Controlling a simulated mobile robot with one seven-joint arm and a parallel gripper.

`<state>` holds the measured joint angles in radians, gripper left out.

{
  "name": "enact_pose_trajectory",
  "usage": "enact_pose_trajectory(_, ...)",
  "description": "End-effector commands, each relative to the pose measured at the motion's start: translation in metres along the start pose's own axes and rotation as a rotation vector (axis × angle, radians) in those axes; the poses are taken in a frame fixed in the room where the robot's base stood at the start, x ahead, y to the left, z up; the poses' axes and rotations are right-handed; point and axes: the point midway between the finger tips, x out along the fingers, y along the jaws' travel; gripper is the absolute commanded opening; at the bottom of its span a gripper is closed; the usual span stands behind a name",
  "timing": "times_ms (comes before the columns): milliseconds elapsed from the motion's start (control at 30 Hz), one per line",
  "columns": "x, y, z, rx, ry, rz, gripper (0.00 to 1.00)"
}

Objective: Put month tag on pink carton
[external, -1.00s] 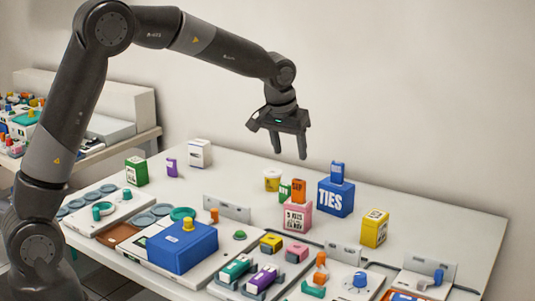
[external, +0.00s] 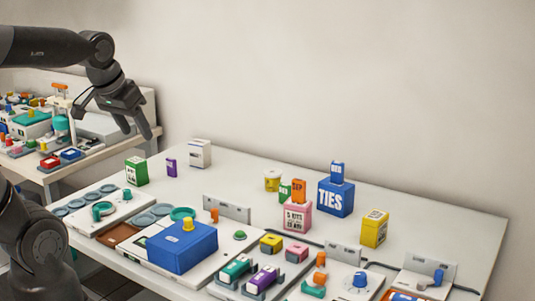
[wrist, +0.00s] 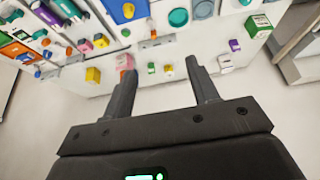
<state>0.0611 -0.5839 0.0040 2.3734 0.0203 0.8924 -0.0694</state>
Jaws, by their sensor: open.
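The pink carton (external: 297,216) stands near the middle of the table. An orange tag marked SEP (external: 298,190) appears to stand on its top. A small green tag (external: 284,191) is just behind it on the left; in the wrist view this tag (wrist: 151,68) looks apart from the carton (wrist: 125,61). A blue tag (external: 337,172) stands on the blue carton (external: 336,199). A purple tag (external: 171,168) stands far left.
A yellow carton (external: 374,228), a yellow cup (external: 272,181), a white carton (external: 200,153) and a green carton (external: 136,171) stand nearby. Trays and devices with knobs fill the front. The back strip between white carton and cup is clear. A cluttered side table (external: 62,172) stands left.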

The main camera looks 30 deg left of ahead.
Motion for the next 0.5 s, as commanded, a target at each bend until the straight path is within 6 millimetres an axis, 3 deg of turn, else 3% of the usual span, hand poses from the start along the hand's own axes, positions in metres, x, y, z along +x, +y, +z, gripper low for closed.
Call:
enact_pose_trajectory(100, -0.005, -0.009, 0.03, 0.0, 0.02, -0.007, 0.54)
enact_pose_trajectory(200, -0.006, -0.012, 0.046, 0.003, 0.028, -0.01, 0.54)
enact_pose_trajectory(500, -0.005, -0.014, 0.055, 0.006, 0.031, -0.012, 0.54)
